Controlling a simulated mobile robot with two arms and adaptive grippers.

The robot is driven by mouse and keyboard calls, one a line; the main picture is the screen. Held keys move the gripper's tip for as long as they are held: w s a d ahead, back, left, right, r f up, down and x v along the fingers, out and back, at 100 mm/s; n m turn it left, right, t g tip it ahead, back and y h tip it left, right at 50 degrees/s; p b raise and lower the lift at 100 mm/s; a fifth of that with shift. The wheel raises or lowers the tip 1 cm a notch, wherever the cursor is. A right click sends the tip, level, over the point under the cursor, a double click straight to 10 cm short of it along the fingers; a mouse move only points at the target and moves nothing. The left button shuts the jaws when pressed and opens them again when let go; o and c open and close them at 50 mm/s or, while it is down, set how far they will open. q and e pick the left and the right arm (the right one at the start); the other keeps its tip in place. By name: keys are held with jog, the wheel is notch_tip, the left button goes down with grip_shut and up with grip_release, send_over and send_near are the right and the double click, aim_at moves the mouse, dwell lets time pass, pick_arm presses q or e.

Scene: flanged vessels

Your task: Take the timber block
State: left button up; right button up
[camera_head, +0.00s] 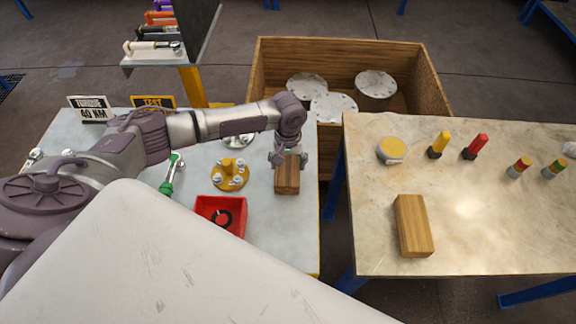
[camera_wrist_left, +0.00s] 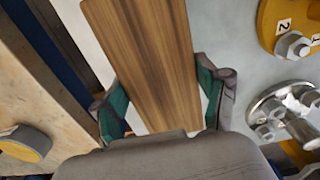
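A brown timber block (camera_head: 287,178) stands near the right edge of the left table, under my left gripper (camera_head: 288,158). In the left wrist view the block (camera_wrist_left: 155,55) runs between the two green-padded fingers of my left gripper (camera_wrist_left: 160,98). The fingertips are close against its sides, with pale gaps nearer the palm; I cannot tell whether they press on it. A second, lighter wooden block (camera_head: 412,226) lies on the right table, clear of any gripper. My right gripper is not in view.
The left table (camera_head: 285,240) also holds a yellow flange (camera_head: 229,174) left of the gripper, a red tray (camera_head: 221,214) and a green-handled tool (camera_head: 170,177). The right table (camera_head: 480,240) has bare front space. A wooden crate (camera_head: 430,80) stands behind, holding round plates.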

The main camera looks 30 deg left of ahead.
pick_arm(q)
jog(key=c, duration=0.7)
jog(key=shift+o, duration=0.2)
jog(key=shift+r, duration=0.1)
